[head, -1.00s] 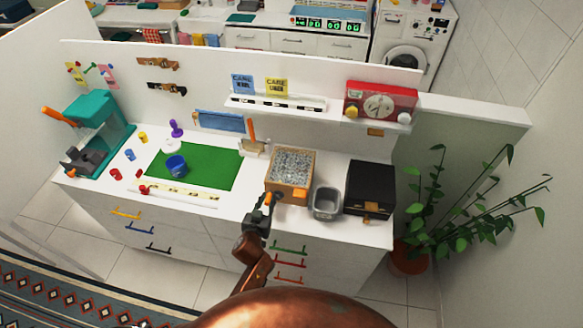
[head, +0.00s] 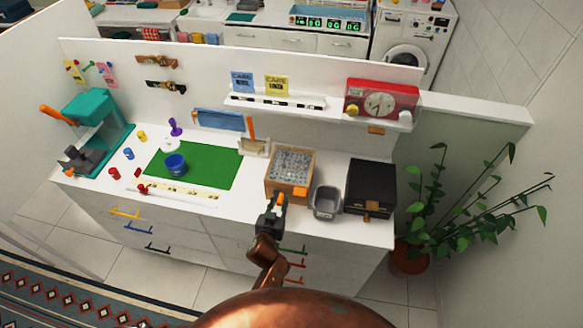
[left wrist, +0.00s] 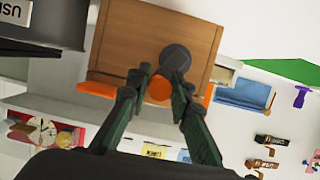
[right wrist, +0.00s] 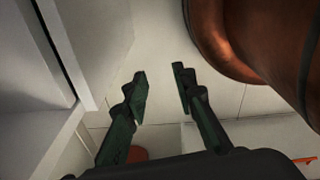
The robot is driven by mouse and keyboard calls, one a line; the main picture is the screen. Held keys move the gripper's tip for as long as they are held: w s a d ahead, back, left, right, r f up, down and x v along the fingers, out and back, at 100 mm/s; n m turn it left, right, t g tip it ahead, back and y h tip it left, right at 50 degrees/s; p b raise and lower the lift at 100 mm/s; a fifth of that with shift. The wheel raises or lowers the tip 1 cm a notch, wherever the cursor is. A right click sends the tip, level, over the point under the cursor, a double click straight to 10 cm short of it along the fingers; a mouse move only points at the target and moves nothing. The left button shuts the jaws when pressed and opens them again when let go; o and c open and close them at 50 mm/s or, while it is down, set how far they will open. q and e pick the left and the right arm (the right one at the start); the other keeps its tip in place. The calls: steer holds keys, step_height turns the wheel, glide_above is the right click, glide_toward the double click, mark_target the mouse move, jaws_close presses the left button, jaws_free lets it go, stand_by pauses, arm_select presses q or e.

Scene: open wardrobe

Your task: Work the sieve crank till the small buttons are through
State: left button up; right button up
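The sieve is a wooden box (head: 268,178) on the counter, with a layer of many small grey pieces (head: 291,162) on top. Single buttons cannot be told apart. In the left wrist view the wooden front (left wrist: 135,45) carries a dark round crank hub (left wrist: 175,58) with an orange crank knob (left wrist: 160,90) just below it in the picture. My left gripper (head: 279,199) is at the box's front, its fingers (left wrist: 161,85) closely on both sides of the knob and seemingly shut on it. My right gripper (right wrist: 160,85) is open and empty, low beside white furniture.
A grey open bin (head: 327,203) stands right of the sieve, then a black box (head: 371,188). A green mat (head: 215,172) with a blue cup (head: 175,165) lies to the left. A teal machine (head: 90,115) stands at the far left. A potted plant (head: 410,258) stands right of the counter.

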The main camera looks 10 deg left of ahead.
arm_select(q)
steer(key=shift+a, duration=0.1)
steer(key=shift+w+a+p, duration=0.1)
steer(key=shift+a+p, duration=0.9)
steer(key=shift+a, duration=1.35)
steer(key=shift+d, duration=0.1)
steer(key=shift+o, duration=0.2)
steer(key=d+b, duration=0.1)
steer(key=d, duration=0.3)
steer(key=shift+f, duration=0.1)
steer(key=shift+d, duration=0.5)
steer(key=shift+c, duration=0.2)
steer(key=shift+a, duration=0.1)
